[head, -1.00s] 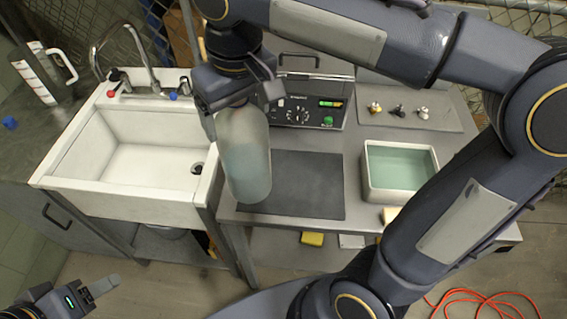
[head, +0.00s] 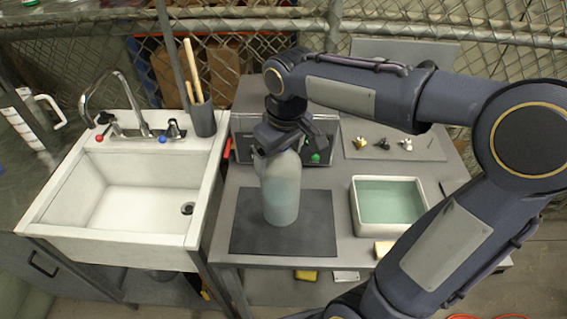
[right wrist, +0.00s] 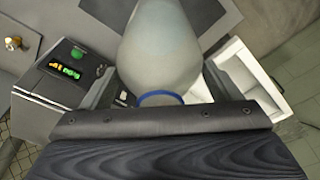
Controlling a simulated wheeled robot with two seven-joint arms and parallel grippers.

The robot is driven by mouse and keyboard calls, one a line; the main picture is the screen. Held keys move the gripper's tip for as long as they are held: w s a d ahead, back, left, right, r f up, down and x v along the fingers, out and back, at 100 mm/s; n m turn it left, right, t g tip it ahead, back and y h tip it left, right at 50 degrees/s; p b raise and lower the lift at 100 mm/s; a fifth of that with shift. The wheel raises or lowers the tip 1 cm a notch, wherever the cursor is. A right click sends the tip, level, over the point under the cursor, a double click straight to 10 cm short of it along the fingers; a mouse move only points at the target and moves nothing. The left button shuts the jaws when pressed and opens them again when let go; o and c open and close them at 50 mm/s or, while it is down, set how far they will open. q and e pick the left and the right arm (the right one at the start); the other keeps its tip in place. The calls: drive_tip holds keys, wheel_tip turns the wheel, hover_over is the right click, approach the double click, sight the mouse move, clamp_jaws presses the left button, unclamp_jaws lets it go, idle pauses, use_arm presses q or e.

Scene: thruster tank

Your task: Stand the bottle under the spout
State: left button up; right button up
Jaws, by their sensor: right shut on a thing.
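A translucent grey-green bottle (head: 281,190) is upright in my right gripper (head: 285,148), which is shut around its top. The bottle is in front of the dark mat (head: 316,235) in the head view; I cannot tell if its base touches the mat. In the right wrist view, the bottle (right wrist: 160,50) shows a blue ring at its neck, between my right gripper's fingers (right wrist: 158,98). The curved metal spout (head: 122,80) rises from the back of the white sink (head: 120,252), well to the left of the bottle. My left gripper is out of view.
A holder (head: 203,120) with wooden sticks stands at the sink's back right corner. A control box (head: 240,150) is behind the bottle. A white tub of greenish liquid (head: 355,215) stands right of the mat. The sink basin looks empty.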

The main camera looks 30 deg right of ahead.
drive_tip(key=shift+w+d+f, duration=0.1)
drive_tip(key=shift+d+f, duration=0.2)
drive_tip(key=shift+f, duration=0.05)
drive_tip(key=f, duration=0.3)
drive_tip(key=shift+w+d, duration=0.1)
drive_tip(key=shift+d, duration=0.2)
drive_tip(key=shift+f, duration=0.35)
drive_tip(key=shift+f, duration=0.2)
drive_tip(key=o, duration=1.9)
